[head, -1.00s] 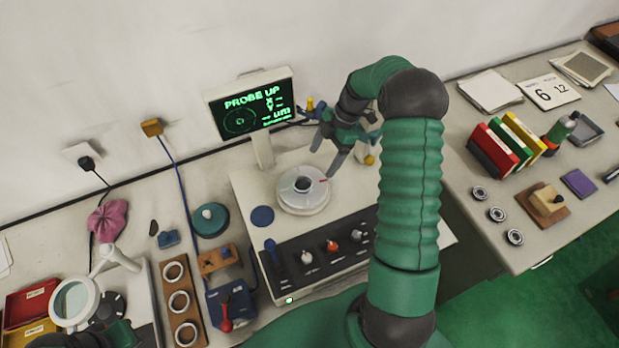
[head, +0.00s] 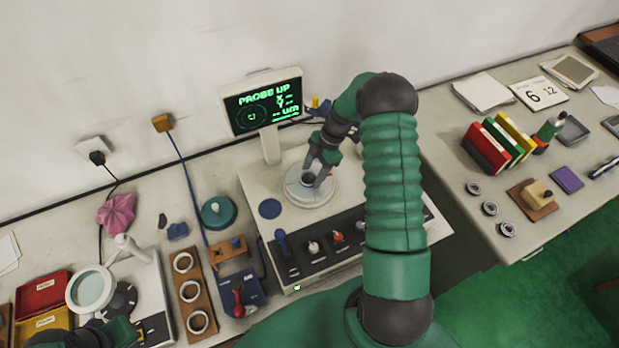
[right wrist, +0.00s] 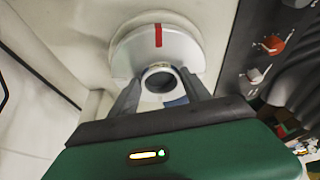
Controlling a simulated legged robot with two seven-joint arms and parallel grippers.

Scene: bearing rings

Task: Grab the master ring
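The master ring (head: 308,179) is a small steel ring on the pale round turntable (head: 313,198) of the measuring machine. In the right wrist view the ring (right wrist: 160,80) lies between the fingertips of my right gripper (right wrist: 161,84), in front of the turntable (right wrist: 158,45) with its red mark. My right gripper (head: 318,165) reaches down over the ring in the head view. Its fingers stand apart on either side, close to the ring; firm contact does not show. Part of my left arm shows at the lower left, its fingers not clear.
The monitor (head: 262,103) reads PROBE UP, behind the turntable. A knob panel (head: 335,240) lies in front. A wooden board (head: 190,290) with several rings is at left, beside a magnifier (head: 90,290). Several bearings (head: 490,209) lie on the right bench.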

